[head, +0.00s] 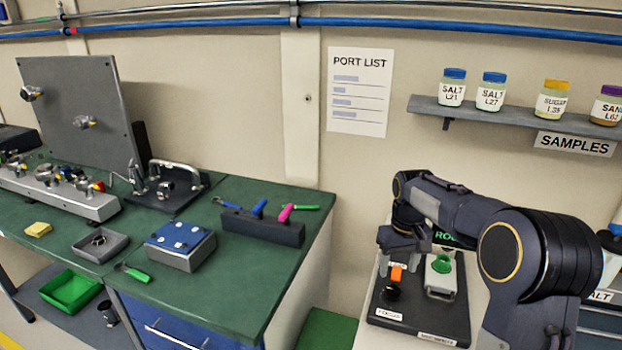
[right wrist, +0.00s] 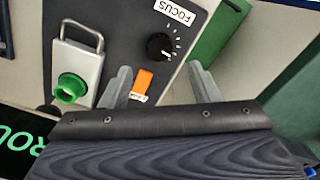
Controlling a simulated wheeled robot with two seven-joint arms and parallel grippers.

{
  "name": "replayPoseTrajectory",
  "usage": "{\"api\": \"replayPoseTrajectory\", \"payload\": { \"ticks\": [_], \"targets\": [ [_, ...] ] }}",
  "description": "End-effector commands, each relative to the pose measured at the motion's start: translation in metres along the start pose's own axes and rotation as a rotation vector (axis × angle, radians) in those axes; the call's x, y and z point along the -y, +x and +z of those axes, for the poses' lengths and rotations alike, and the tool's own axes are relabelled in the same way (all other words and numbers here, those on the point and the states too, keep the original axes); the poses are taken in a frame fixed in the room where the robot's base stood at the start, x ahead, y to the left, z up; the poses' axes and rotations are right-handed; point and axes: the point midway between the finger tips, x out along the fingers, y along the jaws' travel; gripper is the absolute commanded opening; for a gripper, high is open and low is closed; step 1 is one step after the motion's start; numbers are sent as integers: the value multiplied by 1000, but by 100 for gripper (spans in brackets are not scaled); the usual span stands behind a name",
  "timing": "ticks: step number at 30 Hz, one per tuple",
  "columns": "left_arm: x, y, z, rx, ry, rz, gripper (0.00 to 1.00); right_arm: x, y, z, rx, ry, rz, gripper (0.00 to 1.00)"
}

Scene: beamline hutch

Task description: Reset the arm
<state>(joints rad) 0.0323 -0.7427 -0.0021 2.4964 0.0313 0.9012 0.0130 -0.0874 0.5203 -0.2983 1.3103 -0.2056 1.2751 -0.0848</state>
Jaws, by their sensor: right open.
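My right gripper (head: 402,246) is open and empty above a dark control panel (head: 440,312). In the right wrist view, an orange switch (right wrist: 142,82) lies between its two fingers (right wrist: 160,76), nearer the left one; I cannot tell whether they touch it. The switch also shows in the head view (head: 397,273), with a small label beside it. The panel carries a black focus knob (head: 391,292) and a pale box with a green knob (head: 442,264) and a metal handle (right wrist: 84,32). My left gripper is not in view.
A green bench (head: 200,290) at left holds a blue-topped block (head: 181,241), a grey tray (head: 100,245) and a dark tool rack (head: 263,228). A shelf (head: 500,114) with several sample jars hangs above my right arm. A green surface (right wrist: 215,40) borders the panel in the wrist view.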

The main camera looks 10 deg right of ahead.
Motion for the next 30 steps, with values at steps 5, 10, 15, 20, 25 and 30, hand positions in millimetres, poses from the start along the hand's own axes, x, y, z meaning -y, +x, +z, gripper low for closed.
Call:
{"api": "replayPoseTrajectory", "payload": {
  "ticks": [5, 10, 15, 20, 25, 30],
  "targets": [
    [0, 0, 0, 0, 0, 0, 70, 2, -21, 29, -50, 23, -64, 56],
    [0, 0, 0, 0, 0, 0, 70, 19, -51, 98, -158, 57, -189, 56],
    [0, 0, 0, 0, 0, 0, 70, 48, -65, 175, -276, 79, -290, 56],
    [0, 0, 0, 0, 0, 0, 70, 78, -56, 239, -375, 94, -345, 56],
    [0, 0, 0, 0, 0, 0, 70, 99, -36, 280, -442, 109, -369, 56],
    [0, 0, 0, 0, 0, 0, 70, 107, -26, 293, -467, 116, -373, 56]
  ]
}}
